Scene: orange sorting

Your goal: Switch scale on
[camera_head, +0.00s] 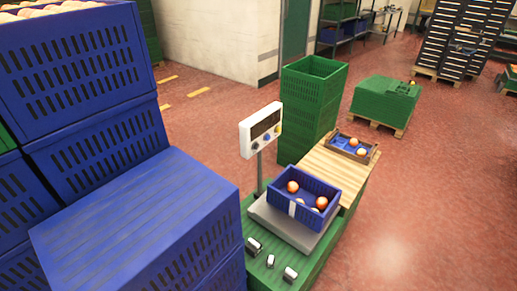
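The scale's white display head (261,130) stands on a thin grey post in the middle of the view. Its screen (265,123) is dark, and small knobs or buttons (267,136) sit below the screen. The grey weighing platform (290,228) rests on a green base. A blue crate (303,197) with a few orange fruits and a white label sits on the platform. My gripper is not in view.
Stacked blue crates (130,215) fill the left side, close to the scale. Green crates (308,110) stand behind it. A wooden board (345,166) holds a small box with fruits (350,148). Several small dark-and-white items (290,273) lie in front. Red floor is free at right.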

